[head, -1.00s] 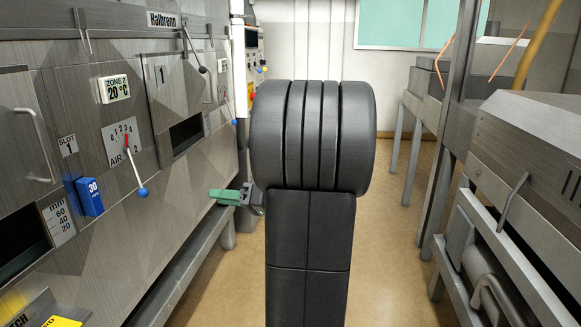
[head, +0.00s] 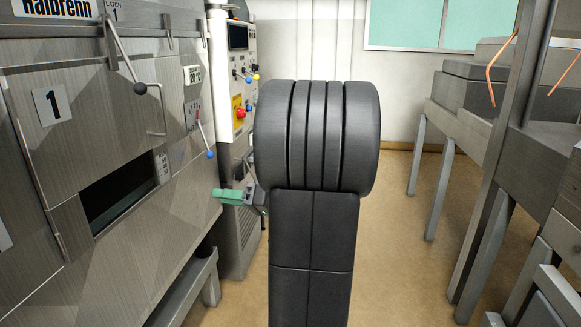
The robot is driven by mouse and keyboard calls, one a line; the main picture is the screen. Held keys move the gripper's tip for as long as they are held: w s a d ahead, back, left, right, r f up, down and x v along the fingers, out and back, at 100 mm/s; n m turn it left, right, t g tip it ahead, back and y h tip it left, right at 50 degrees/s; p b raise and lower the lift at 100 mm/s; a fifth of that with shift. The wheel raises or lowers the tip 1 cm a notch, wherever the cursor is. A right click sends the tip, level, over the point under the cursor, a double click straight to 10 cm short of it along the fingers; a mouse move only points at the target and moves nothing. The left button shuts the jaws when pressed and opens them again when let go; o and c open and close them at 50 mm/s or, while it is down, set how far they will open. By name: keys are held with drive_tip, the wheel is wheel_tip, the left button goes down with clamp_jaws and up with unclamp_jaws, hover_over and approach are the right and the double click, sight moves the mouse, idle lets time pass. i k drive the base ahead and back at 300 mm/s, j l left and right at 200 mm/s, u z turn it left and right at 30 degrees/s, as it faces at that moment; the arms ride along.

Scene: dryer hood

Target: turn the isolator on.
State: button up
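A tall pale control cabinet (head: 223,73) stands at the far end of the machine row, left of my arm. On its face is a red control on a yellow plate (head: 239,107). My gripper (head: 228,195), with green fingers, sticks out left of my black arm, in front of the cabinet's lower part in the picture. It appears apart from the controls. Whether its fingers are open is unclear.
The grey machine front (head: 120,160) lines the left, with a dark slot (head: 118,188), a lever with a black knob (head: 139,88) and one with a blue knob (head: 210,154). Steel frames (head: 490,180) stand on the right. The tan floor (head: 395,240) between is clear.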

sight(241, 113)
drive_tip(key=i, duration=1.3)
drive_tip(key=i+j+z, duration=0.1)
drive_tip(key=i, duration=1.25)
